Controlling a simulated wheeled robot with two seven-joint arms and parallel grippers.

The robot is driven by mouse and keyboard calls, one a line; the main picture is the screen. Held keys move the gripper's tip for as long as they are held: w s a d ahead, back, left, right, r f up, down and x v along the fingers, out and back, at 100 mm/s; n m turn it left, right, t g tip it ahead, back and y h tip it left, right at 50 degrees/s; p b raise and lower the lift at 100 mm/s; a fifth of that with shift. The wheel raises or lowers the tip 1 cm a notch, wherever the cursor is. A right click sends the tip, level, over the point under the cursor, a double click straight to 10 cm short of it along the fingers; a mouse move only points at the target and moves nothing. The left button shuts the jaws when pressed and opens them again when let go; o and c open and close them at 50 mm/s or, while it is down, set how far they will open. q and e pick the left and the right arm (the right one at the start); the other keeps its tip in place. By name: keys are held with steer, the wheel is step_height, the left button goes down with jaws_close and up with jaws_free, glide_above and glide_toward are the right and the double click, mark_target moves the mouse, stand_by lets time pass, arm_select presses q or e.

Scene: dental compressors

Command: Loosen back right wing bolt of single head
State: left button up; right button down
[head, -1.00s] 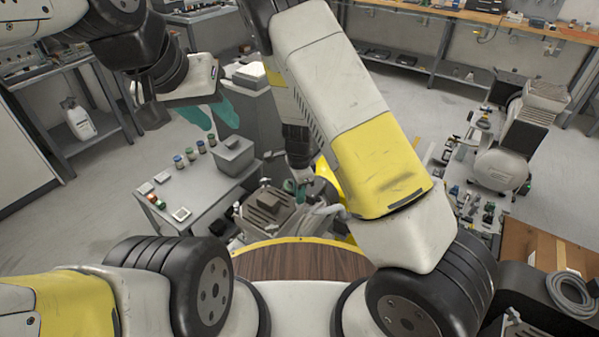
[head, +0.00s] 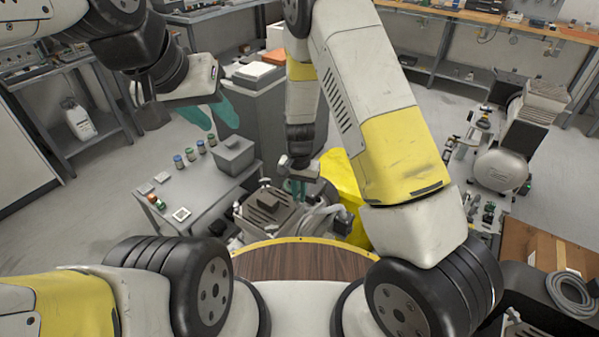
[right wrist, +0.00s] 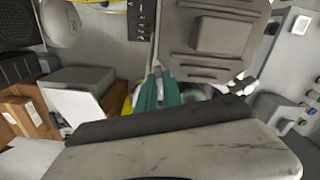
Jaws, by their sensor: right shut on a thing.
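The single head is a grey compressor unit with a ribbed, box-like cover (head: 268,207), low in the middle of the head view. In the right wrist view the same cover (right wrist: 190,62) fills the top centre. My right gripper (head: 298,188) points down at the cover's back right corner. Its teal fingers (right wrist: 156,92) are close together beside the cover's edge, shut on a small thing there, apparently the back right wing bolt. The bolt itself is hidden by the fingers. My left gripper (head: 211,117) is raised at upper left, with its teal fingers apart and empty.
A grey side table (head: 195,205) with small jars and a grey box (head: 233,154) stands left of the unit. A yellow part (head: 345,180) lies just right of the gripper. Another compressor (head: 502,168) stands at the far right.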

steer(key=n, duration=0.5)
steer(key=shift+w, duration=0.1)
steer(key=shift+n, duration=0.3)
stand_by(0.4)
steer(key=c, duration=1.5)
jaws_free()
steer(key=shift+r, duration=0.15)
step_height(320, 180, up, 8)
steer(key=shift+f, duration=0.2)
